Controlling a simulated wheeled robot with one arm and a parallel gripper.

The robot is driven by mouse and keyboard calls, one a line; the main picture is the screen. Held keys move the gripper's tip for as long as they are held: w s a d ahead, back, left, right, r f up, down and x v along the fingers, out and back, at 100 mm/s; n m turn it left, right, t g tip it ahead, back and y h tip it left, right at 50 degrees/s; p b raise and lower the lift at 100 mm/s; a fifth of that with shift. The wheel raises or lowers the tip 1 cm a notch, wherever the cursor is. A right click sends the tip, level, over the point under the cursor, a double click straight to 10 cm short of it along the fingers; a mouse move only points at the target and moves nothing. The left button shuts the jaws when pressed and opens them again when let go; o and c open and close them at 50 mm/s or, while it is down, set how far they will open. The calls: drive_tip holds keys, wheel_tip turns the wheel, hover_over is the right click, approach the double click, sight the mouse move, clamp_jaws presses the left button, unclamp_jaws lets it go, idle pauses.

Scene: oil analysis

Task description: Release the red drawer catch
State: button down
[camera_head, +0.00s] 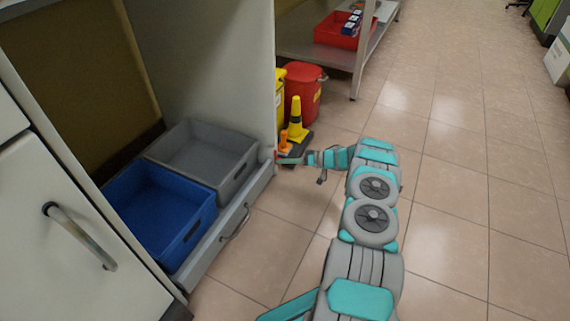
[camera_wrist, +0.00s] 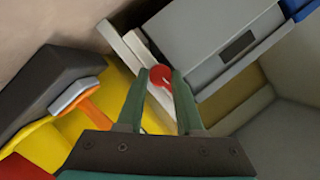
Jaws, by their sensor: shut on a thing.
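The red catch (camera_wrist: 160,76) is a small round red knob. In the wrist view it sits between the two fingertips of my gripper (camera_wrist: 161,84), which is shut on it. In the head view my gripper (camera_head: 281,159) reaches the right end of the open drawer (camera_head: 236,220), by the cabinet's side panel, and a speck of red shows there. The drawer is pulled out of the cabinet and has a metal handle (camera_head: 236,226) on its front. It holds a blue bin (camera_head: 196,238) and a grey bin (camera_head: 243,172).
A shelf with a red tray (camera_head: 335,40) is farther back. The tiled floor to the right is clear.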

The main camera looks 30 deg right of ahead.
drive_tip(key=shift+f+m+y, duration=0.2)
drive_tip(key=shift+m+y, duration=0.1)
drive_tip(key=shift+m, duration=0.2)
drive_tip(key=shift+r, duration=0.1)
drive_tip(key=c, duration=0.6)
unclamp_jaws()
drive_tip(key=shift+o, duration=0.2)
drive_tip(key=v, duration=0.8)
drive_tip(key=shift+w+p, duration=0.15)
drive_tip(key=shift+p, duration=0.2)
